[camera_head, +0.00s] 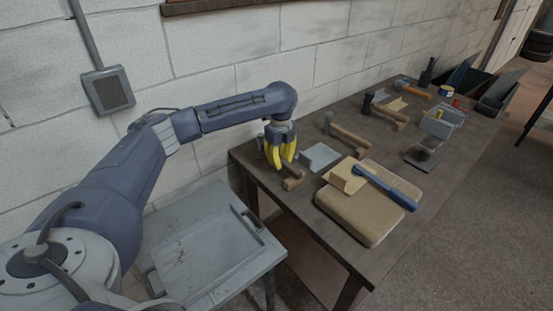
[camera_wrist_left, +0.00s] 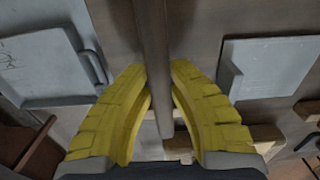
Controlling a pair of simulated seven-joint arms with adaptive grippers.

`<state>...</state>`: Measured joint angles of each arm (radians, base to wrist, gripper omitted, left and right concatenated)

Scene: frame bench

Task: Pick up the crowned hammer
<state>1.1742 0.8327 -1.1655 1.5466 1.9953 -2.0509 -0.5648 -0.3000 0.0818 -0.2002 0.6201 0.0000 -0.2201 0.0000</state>
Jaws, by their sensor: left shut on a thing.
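My left gripper (camera_head: 281,160), with yellow fingers, is at the near left end of the workbench. It is shut on the handle of a hammer. In the left wrist view this handle (camera_wrist_left: 152,45) runs as a dark brown-grey bar between the two yellow fingers (camera_wrist_left: 160,88). My right gripper is not in view.
The workbench (camera_head: 297,205) also holds a grey bracket (camera_head: 320,156), other hammers (camera_head: 348,134) on wooden supports, and a tan pad (camera_head: 350,213) with a blue-handled tool (camera_head: 390,188). A grey tray table (camera_head: 200,245) stands in front. A block wall (camera_head: 240,60) runs behind.

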